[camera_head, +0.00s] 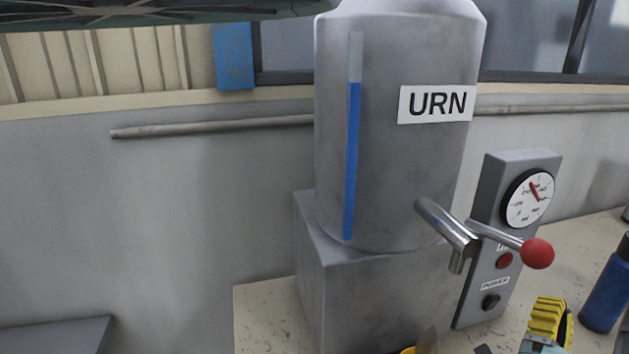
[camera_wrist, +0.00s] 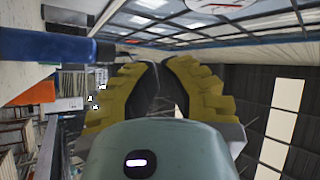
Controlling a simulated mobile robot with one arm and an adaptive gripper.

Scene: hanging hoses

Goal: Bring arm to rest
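My gripper (camera_wrist: 163,72) shows its two ribbed yellow fingers in the wrist view, with a gap between them that narrows toward the tips. No object shows between them, and it looks open and empty. In the head view a yellow ribbed part of it (camera_head: 548,318) shows at the bottom right, in front of the control box (camera_head: 482,270). Most of the arm is out of view. The grey urn (camera_head: 395,180) stands upright on a grey block, with a blue level strip. Its tap (camera_head: 447,228) has a lever with a red ball (camera_head: 537,253).
A blue cylindrical object (camera_head: 606,292) stands at the right edge of the counter (camera_head: 265,312). A pipe (camera_head: 210,127) runs along the wall.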

